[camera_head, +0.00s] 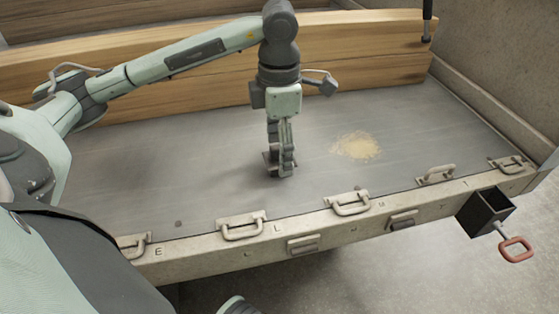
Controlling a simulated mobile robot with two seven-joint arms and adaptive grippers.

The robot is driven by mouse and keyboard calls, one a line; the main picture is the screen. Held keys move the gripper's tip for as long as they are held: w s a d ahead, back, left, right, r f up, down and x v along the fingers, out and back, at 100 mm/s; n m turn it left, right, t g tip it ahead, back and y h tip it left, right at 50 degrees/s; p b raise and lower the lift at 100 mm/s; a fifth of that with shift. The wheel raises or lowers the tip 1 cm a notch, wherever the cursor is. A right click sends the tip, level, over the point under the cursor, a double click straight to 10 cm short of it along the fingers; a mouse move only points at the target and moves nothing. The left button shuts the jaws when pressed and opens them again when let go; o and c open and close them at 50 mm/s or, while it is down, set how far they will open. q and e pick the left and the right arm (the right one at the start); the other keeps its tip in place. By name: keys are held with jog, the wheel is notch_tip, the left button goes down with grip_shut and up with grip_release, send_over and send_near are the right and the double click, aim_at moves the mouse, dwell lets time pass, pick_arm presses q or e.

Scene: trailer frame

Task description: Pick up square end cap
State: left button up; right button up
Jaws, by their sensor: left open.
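My left arm comes in from the left, and my left gripper (280,168) points straight down over the grey trailer bed (220,135). It is open, seen nearly edge-on, with its fingertips at or just above the bed near the middle. I cannot clearly make out a square end cap; the fingers may hide it. A small dark spot (178,223) lies on the bed near the front edge, too small to identify. My right gripper is not in view.
A wooden side board (190,97) runs behind the gripper. Metal latch handles (242,228) line the front rail (200,262). A tan powdery patch (357,146) lies right of the gripper. Most of the bed is clear.

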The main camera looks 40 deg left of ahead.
pick_arm(q)
jog(key=shift+f, duration=0.25)
jog(key=c, duration=1.4)
jog(key=shift+c, duration=0.6)
jog(key=shift+r, duration=0.2)
